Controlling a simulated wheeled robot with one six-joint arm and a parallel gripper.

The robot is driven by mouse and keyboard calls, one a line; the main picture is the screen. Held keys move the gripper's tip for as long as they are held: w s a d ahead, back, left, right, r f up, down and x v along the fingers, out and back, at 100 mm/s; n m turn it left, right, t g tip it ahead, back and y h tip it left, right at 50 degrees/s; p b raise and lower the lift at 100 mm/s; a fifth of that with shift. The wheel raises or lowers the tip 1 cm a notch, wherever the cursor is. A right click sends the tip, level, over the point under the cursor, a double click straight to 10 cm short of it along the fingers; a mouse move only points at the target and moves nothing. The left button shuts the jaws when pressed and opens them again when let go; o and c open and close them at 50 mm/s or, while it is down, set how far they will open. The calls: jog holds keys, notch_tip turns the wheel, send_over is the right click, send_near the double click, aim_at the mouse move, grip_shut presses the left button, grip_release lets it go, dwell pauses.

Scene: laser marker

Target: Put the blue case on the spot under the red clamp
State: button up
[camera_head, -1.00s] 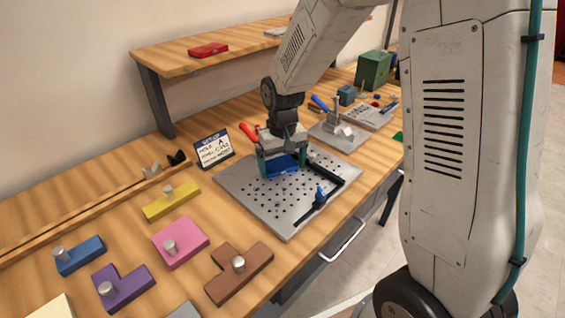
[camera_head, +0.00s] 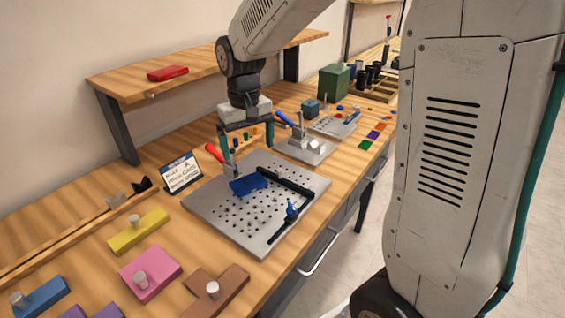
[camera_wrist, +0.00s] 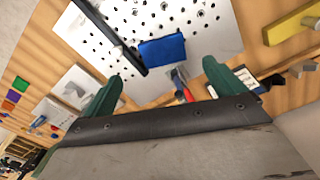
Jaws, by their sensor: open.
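The blue case (camera_head: 248,184) lies flat on the perforated metal plate (camera_head: 232,222), near its back edge. It also shows in the wrist view (camera_wrist: 162,50). The red-handled clamp (camera_head: 216,154) stands at the plate's back edge, right beside the case; its red handle points up and to the left. In the wrist view the red clamp handle (camera_wrist: 184,90) lies between my fingers and the case. My gripper (camera_head: 240,152) is open and empty, raised above and behind the case. In the wrist view its green fingers (camera_wrist: 163,82) are wide apart. The spot itself cannot be made out.
Black bars and a blue-knobbed clamp (camera_head: 291,211) stand on the plate's right side. A blue-handled clamp (camera_head: 300,140) on a second plate stands behind. A small sign (camera_head: 182,172) stands at left. Coloured blocks, such as the yellow one (camera_head: 138,232), lie in front.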

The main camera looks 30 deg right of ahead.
jog(key=s+d+r, duration=0.1)
jog(key=s+r, duration=0.2)
jog(key=s, duration=1)
jog(key=s+d+r+t, duration=0.1)
jog(key=s+r, duration=0.3)
jog(key=s, duration=1)
jog(key=shift+s+d, duration=0.25)
